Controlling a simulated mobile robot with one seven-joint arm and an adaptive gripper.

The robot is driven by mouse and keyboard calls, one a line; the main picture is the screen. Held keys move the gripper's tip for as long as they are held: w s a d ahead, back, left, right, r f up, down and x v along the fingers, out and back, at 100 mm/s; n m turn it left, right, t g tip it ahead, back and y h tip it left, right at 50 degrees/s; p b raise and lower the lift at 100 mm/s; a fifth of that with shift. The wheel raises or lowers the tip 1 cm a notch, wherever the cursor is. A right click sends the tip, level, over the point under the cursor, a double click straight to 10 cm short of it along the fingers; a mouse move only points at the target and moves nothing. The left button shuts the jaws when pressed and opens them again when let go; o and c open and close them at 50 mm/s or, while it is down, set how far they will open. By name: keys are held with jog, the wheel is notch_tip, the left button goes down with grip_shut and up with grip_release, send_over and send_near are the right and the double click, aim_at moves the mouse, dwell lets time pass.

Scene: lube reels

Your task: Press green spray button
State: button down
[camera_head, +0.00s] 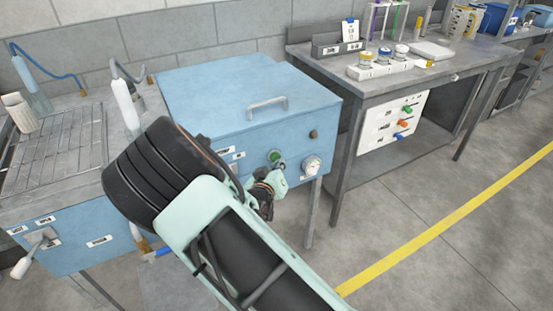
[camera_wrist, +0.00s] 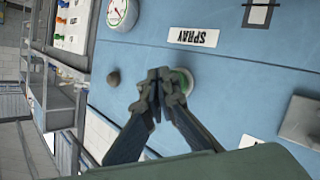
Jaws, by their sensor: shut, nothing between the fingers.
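The green spray button (camera_head: 275,156) sits on the front of the blue cabinet (camera_head: 222,163), left of the round gauge (camera_head: 312,165). In the wrist view the button (camera_wrist: 186,79) shows beside a white label (camera_wrist: 193,37) reading SPRAY, and my fingers hide part of it. My gripper (camera_wrist: 160,76) is shut and empty, its fingertips overlapping the button's left edge in that view. In the head view my gripper (camera_head: 265,190) is just below and left of the button. I cannot tell whether the fingertips touch it.
A dark knob (camera_head: 313,134) is above the gauge on the panel. A grey bench (camera_head: 420,75) stands at the right, with a white panel of coloured knobs (camera_head: 393,121). A grated table (camera_head: 60,150) is at the left. The floor at the right is clear.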

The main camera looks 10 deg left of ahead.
jog(key=shift+w+a, duration=0.3)
jog(key=shift+w, duration=0.1)
dwell(0.7)
dwell(0.3)
jog(key=shift+s+d, duration=0.55)
jog(key=shift+s, duration=0.2)
jog(key=shift+s+d, duration=0.7)
jog(key=shift+s, duration=0.35)
jog(key=shift+s+d, duration=0.7)
jog(key=shift+s, duration=0.35)
